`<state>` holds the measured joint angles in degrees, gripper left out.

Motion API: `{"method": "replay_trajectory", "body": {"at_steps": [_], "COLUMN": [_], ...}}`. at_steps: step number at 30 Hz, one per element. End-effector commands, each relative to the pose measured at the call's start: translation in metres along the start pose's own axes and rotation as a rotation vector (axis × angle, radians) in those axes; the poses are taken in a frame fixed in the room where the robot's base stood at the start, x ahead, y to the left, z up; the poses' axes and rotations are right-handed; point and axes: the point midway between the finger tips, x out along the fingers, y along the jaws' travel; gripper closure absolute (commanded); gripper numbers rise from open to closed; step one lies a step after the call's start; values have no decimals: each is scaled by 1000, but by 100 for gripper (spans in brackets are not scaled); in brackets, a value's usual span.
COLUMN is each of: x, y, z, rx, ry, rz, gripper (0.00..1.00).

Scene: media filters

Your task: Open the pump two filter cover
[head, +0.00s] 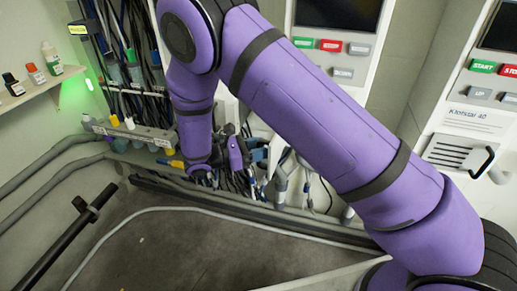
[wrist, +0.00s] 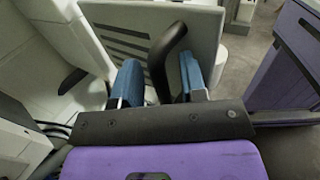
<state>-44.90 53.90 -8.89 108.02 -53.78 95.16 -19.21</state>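In the wrist view, a grey slotted filter cover (wrist: 200,22) with a curved black handle (wrist: 166,58) lies ahead of my gripper (wrist: 160,82). The gripper's two blue fingertips are apart, one on each side of the handle. The handle stands nearer the left fingertip, with a visible gap on the right. I cannot tell whether the left fingertip touches it. In the head view, my purple arm hides this cover and handle. Part of my gripper (head: 236,158) shows low behind the arm.
In the head view, another machine at right, labelled Klotstal 40 (head: 472,116), has a slotted cover with a black handle (head: 483,162). Hoses and cables (head: 285,175) run behind my gripper. A black bar (head: 70,235) stands at lower left. Small bottles sit on a shelf (head: 40,88).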

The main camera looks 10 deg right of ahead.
Motion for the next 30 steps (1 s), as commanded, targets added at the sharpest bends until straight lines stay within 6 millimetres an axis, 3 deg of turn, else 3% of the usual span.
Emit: {"method": "replay_trajectory", "body": {"at_steps": [10,24,30], "x": [-10,-90,-106], "y": [-1,0,0], "z": [0,-1,-1], "rx": [0,1,0], "ry": [0,2,0], "rz": [2,2,1], "gripper": [61,61,61]}}
